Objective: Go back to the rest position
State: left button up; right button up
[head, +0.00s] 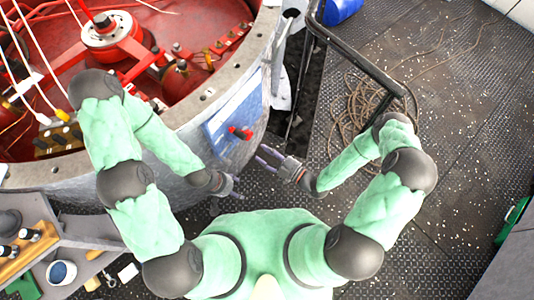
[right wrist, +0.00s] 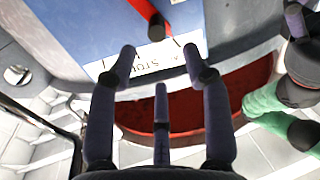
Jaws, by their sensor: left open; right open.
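My right gripper (head: 265,157) is open and empty, in front of the grey curved wall of the big drum, just right of and below a red lever (head: 240,133) on a blue panel (head: 222,122). In the right wrist view my right gripper (right wrist: 160,62) has its fingers spread with nothing between them. The red lever (right wrist: 156,24) is beyond the fingertips and looks apart from them. A white label (right wrist: 150,66) with dark letters, partly hidden by the fingers, lies below the lever. My left gripper (head: 235,187) is open and seems empty, low near the drum wall.
The drum's grey rim (head: 195,103) encloses red machinery and cables under my left arm. A black rail (head: 350,52) and a coil of rope (head: 355,105) are near my right arm. A bench (head: 85,232) with tools stands at lower left. The deck at right is mostly clear.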

jog(key=shift+s+d, duration=0.15)
dwell(0.5)
jog(key=d+f+m+g+h, duration=0.4)
jog(key=f+m+g+h, duration=0.2)
jog(key=m+h, duration=0.15)
jog(key=s+d+r+m+g+h+p, duration=0.1)
jog(key=s+m+g, duration=0.4)
jog(key=s, duration=0.6)
jog(key=d+r+m+h, duration=0.1)
jog(key=m, duration=0.1)
jog(key=shift+r+m, duration=0.35)
jog(key=shift+r, duration=0.05)
